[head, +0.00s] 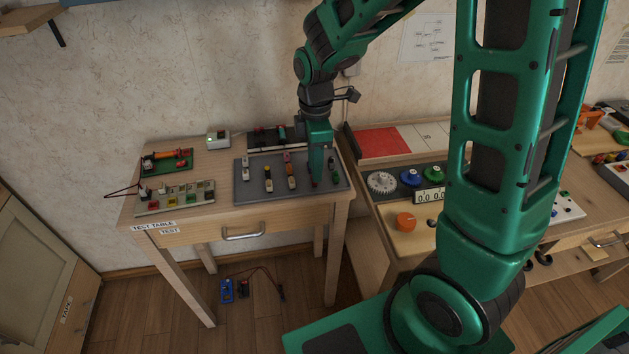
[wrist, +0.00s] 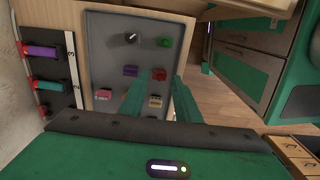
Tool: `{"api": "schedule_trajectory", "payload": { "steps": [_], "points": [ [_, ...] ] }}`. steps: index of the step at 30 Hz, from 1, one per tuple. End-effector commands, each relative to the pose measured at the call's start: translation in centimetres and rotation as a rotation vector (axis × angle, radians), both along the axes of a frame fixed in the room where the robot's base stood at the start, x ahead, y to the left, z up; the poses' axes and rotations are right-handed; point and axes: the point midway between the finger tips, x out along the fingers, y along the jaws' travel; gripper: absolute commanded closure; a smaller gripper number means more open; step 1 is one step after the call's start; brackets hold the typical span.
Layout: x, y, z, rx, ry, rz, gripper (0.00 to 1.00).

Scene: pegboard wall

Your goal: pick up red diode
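In the wrist view a small red block-shaped part (wrist: 159,74), which looks like the red diode, stands on the grey tray (wrist: 107,45). My gripper (wrist: 159,88) is open, its two green fingers apart and pointing towards that part. The red part shows in line with the gap, just beyond the fingertips; I cannot tell whether the fingers touch it. In the head view my gripper (head: 317,182) points down over the right part of the grey tray (head: 268,192) on the test table, and it hides part of what stands there.
Close by on the tray are a purple part (wrist: 129,71), a green part (wrist: 163,42), a dark knob (wrist: 132,38), a pinkish-red part (wrist: 103,94) and a tan part (wrist: 155,100). A numbered rack with coloured cylinders (wrist: 45,51) lies beside it. A workbench (head: 390,205) stands at right.

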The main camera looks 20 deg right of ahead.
Motion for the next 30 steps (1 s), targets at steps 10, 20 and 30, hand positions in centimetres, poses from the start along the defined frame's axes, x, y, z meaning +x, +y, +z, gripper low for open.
{"api": "schedule_trajectory", "payload": {
  "steps": [10,20,30],
  "points": [
    [0.1,0.0,-3.0,0.000,0.000,-0.001,0.70],
    [0.0,0.0,-3.0,0.000,0.000,-0.002,1.00],
    [0.1,-0.1,-2.8,0.000,0.000,-0.002,1.00]
  ]
}}
